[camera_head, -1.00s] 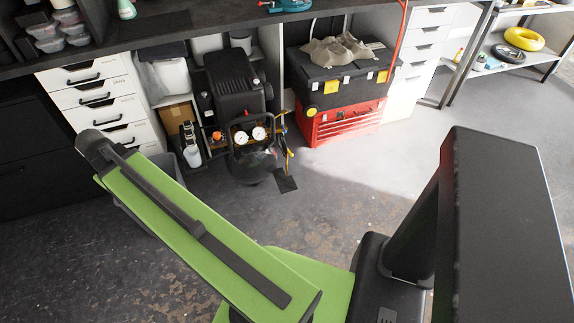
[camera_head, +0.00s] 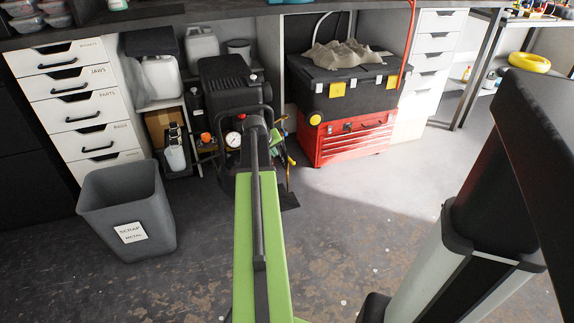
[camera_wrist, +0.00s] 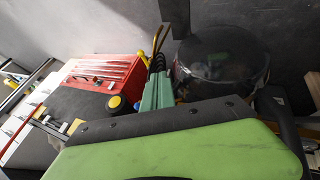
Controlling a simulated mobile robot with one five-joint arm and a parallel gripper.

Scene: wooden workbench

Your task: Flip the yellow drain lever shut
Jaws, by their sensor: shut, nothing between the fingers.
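The black air compressor (camera_head: 228,85) with a white gauge stands under the bench in the head view, partly behind my arm. Its dark round tank (camera_wrist: 222,62) shows in the wrist view. A small yellow piece (camera_head: 291,160) shows low at its right side, and a thin yellow piece (camera_wrist: 158,40) shows left of the tank in the wrist view. I cannot tell whether either is the drain lever or which way it is set.
A red tool chest (camera_head: 345,138) with a black toolbox (camera_head: 340,95) on top stands right of the compressor. A grey scrap metal bin (camera_head: 140,205) and white drawers (camera_head: 80,95) are left. The floor (camera_head: 370,220) in front of the chest is clear.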

